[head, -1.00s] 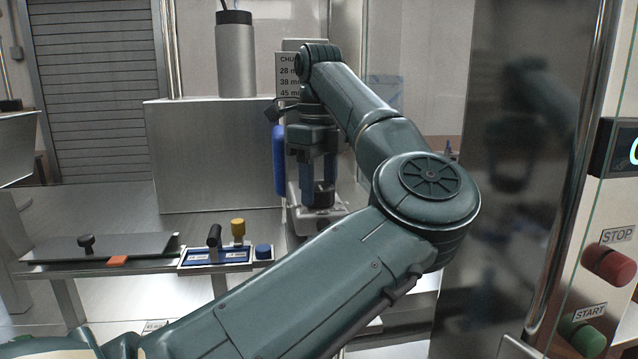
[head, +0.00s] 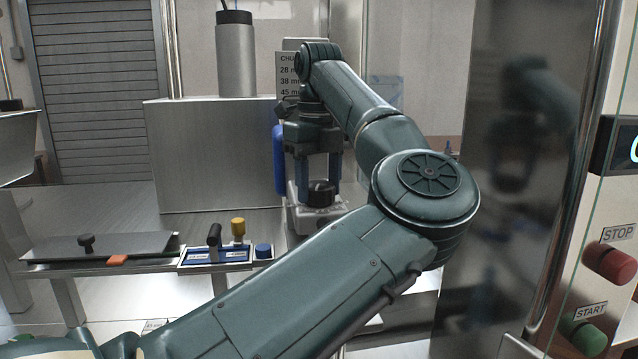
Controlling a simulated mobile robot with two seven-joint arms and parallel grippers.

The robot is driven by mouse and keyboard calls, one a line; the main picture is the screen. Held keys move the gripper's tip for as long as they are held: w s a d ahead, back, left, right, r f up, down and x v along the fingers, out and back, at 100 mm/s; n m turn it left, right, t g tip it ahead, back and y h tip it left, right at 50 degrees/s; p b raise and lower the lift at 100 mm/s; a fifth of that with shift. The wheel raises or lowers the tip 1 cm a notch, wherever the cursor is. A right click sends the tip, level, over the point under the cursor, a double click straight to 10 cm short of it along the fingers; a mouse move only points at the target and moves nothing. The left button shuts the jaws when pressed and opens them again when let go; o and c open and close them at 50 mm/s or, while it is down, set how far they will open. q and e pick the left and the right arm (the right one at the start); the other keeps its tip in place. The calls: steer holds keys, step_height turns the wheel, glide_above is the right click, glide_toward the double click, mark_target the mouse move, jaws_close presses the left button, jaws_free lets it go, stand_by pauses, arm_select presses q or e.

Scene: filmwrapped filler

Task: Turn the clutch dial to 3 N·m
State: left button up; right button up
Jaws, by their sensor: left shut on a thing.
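The clutch dial, a black round knob (head: 321,194), sits on top of a pale grey housing (head: 303,217) behind my arm's elbow. My left gripper (head: 319,187) points straight down over it, with one blue-grey finger on each side of the knob. The gripper is shut on the dial. Any scale or number marks around the dial are too small to read, so its setting cannot be told. My left forearm and elbow cover the right and lower part of the housing. My right gripper is not in view.
A blue upright cylinder (head: 279,160) stands just left of the gripper. A printed chuck sign (head: 288,75) is behind it. A glass panel and red STOP button (head: 610,263) are at right.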

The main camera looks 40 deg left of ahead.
mark_target(319, 184)
arm_select(q)
steer(key=m+b, duration=0.1)
steer(key=m, duration=0.5)
steer(key=m+b, duration=0.1)
steer(key=m, duration=0.5)
stand_by(0.5)
steer(key=o, duration=1)
step_height(319, 184, up, 13)
steer(key=shift+r+p, duration=0.1)
steer(key=shift+p, duration=1.05)
